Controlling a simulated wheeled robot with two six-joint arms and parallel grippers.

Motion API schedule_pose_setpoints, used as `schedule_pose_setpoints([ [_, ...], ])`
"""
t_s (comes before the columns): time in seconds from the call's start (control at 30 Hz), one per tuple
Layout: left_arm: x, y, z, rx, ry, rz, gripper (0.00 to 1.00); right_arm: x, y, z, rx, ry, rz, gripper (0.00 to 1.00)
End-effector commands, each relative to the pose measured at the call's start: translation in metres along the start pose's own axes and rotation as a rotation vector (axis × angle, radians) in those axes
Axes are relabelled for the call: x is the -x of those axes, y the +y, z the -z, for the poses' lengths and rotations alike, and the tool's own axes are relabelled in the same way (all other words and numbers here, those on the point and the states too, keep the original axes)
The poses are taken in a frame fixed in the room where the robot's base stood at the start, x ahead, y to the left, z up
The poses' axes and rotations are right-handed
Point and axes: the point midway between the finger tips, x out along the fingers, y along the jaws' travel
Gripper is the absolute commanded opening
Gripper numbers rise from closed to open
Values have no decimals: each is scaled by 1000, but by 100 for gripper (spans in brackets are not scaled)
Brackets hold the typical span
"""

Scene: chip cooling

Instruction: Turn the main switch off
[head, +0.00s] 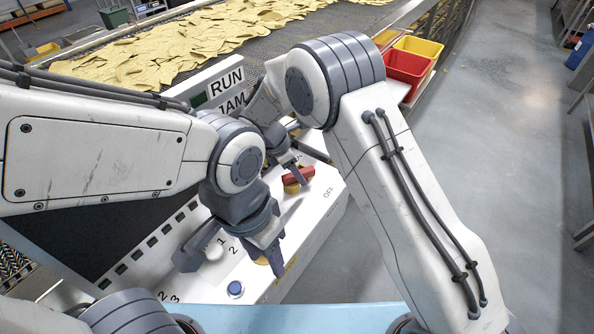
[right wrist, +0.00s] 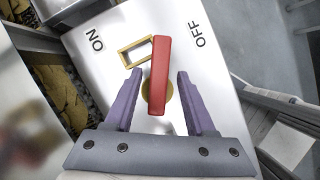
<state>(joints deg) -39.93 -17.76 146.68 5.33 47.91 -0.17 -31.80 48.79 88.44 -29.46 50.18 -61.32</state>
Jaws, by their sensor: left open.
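The main switch has a red bar handle (head: 298,175) on a round yellow base, on the white panel's right part. In the right wrist view the red handle (right wrist: 159,70) points up the picture, between the ON label (right wrist: 97,41) and the OFF label (right wrist: 197,35). My right gripper (right wrist: 160,78) is open, with one finger on each side of the handle and gaps showing on both sides. In the head view my right gripper (head: 291,170) is partly hidden by my arm. My left gripper (head: 269,258) is open and empty over the panel's near part.
A yellow rectangular frame (right wrist: 135,50) lies beside the handle on the ON side. A conveyor with chips (head: 180,45) runs behind. Red (head: 407,68) and yellow bins stand at the back right.

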Motion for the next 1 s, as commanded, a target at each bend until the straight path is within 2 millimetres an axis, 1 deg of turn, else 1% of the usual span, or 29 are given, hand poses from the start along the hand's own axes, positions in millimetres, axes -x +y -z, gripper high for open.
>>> schedule_pose_setpoints([
  [0.37, -3, 0, 0, 0, 0, 0, 50, 3, 1, -2, -1, -1, -3, 57],
  [0.47, -10, -1, 0, 1, 0, 0, 50, 12, 1, -6, -3, -1, -6, 57],
  [0.6, -25, -2, -1, 3, 0, 0, 50, 37, 1, -15, -3, 1, -8, 57],
  [0.7, -31, -2, -2, 5, 0, 0, 50, 42, -18, -31, -3, 0, -3, 57],
  [1.0, -52, -4, -3, 6, 0, 0, 50, 61, -65, -75, -4, 0, -5, 57],
])
